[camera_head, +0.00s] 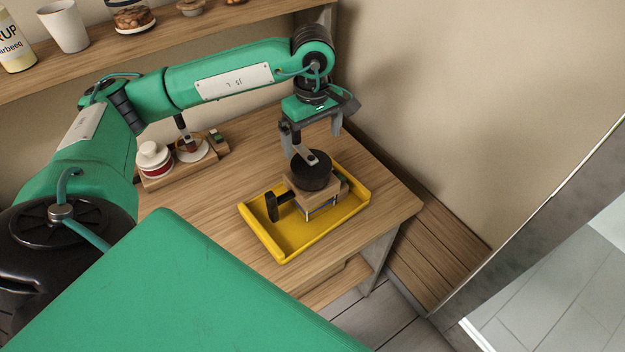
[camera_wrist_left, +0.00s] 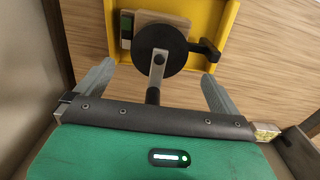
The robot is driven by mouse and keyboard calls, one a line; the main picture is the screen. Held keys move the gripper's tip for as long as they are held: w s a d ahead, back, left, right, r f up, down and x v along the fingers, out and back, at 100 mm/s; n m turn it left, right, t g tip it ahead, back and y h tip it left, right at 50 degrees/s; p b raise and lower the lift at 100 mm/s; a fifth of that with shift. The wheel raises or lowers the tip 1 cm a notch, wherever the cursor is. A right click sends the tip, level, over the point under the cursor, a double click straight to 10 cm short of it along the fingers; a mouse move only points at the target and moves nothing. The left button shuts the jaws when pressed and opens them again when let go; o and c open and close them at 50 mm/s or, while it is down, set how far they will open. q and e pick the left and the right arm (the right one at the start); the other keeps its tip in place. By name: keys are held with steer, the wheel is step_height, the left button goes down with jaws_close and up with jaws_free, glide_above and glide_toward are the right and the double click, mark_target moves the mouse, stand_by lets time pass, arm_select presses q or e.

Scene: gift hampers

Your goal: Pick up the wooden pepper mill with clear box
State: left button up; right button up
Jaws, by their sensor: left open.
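A mill (camera_head: 312,171) with a round black top, a crank and a wooden body stands on the yellow tray (camera_head: 252,235). I cannot make out a clear box on it. My left gripper (camera_head: 312,134) is open above the mill, pointing down. In the left wrist view the mill's black top (camera_wrist_left: 160,47) and crank lie ahead, between and beyond the two spread fingertips (camera_wrist_left: 157,80). I cannot tell whether the fingers touch the crank. The lower body is partly hidden by the black top. My right gripper is out of view.
A second crank-topped item (camera_head: 191,150) and a red-and-white jar (camera_head: 154,160) stand on a wooden holder at the left. A shelf (camera_head: 170,38) with a cup (camera_head: 65,27) and jars runs above. The table (camera_head: 215,205) is bare left of the tray; walls close in behind.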

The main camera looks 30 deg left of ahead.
mark_target(312, 158)
arm_select(q)
step_height(312, 158, down, 3)
steer(key=shift+f+p, duration=0.1)
steer(key=shift+p, duration=0.2)
step_height(312, 158, down, 2)
steer(key=shift+f+p, duration=0.2)
steer(key=shift+p, duration=0.6)
step_height(312, 158, down, 3)
steer(key=shift+a+f+p, duration=0.1)
steer(key=shift+f+p, duration=0.1)
steer(key=shift+p, duration=0.6)
steer(key=shift+f, duration=0.35)
steer(key=shift+c, duration=0.4)
steer(key=c, duration=1.6)
steer(key=shift+w, duration=0.1)
steer(key=shift+c, duration=0.2)
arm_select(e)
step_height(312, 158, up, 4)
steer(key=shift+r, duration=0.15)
arm_select(q)
steer(key=shift+r, duration=0.1)
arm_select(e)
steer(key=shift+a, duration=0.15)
